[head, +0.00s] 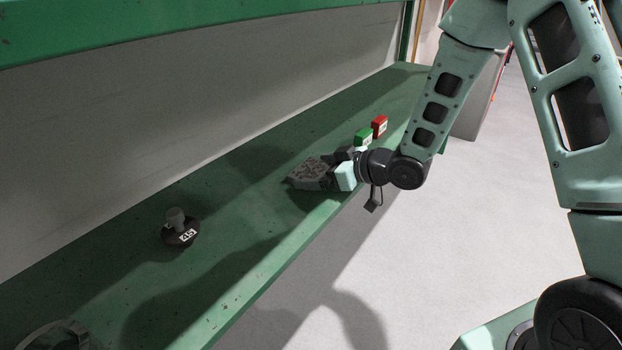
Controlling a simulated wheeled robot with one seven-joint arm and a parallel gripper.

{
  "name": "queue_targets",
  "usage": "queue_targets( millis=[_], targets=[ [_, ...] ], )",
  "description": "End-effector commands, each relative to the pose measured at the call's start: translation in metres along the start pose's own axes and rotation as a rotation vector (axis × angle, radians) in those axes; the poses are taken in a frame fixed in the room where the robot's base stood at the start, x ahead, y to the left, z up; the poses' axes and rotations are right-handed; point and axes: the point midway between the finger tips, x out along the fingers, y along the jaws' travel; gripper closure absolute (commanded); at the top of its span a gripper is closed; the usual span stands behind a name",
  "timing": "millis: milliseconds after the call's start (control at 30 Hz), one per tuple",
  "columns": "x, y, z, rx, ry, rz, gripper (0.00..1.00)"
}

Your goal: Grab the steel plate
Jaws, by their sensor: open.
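A dark grey, mottled flat piece, seemingly the steel plate (309,174), lies on the green shelf near its front edge. My gripper (335,165) is right beside the plate's right end, reaching in from the right. The gripper is open; its fingertips overlap the plate's end in the picture. I cannot tell whether they touch it or have it between them.
The green shelf (245,215) has a back wall and an open front edge above the floor. A black disc with a grey knob and a label (180,232) stands at left. A round object (55,338) is cut off at bottom left. Green (363,136) and red (380,125) blocks stand behind the gripper.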

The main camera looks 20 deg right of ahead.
Motion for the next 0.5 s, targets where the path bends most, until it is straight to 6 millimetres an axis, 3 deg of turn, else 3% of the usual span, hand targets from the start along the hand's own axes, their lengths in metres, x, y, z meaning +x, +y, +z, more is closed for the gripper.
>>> queue_targets(
  millis=[200,400,500],
  targets=[
    [0.0011,0.0005,-0.0009,0.001,0.000,0.001,0.00],
    [0.0009,0.0007,-0.0022,-0.001,0.004,0.001,0.53],
    [0.0009,0.0007,-0.0021,-0.001,0.003,0.001,0.52]
  ],
)
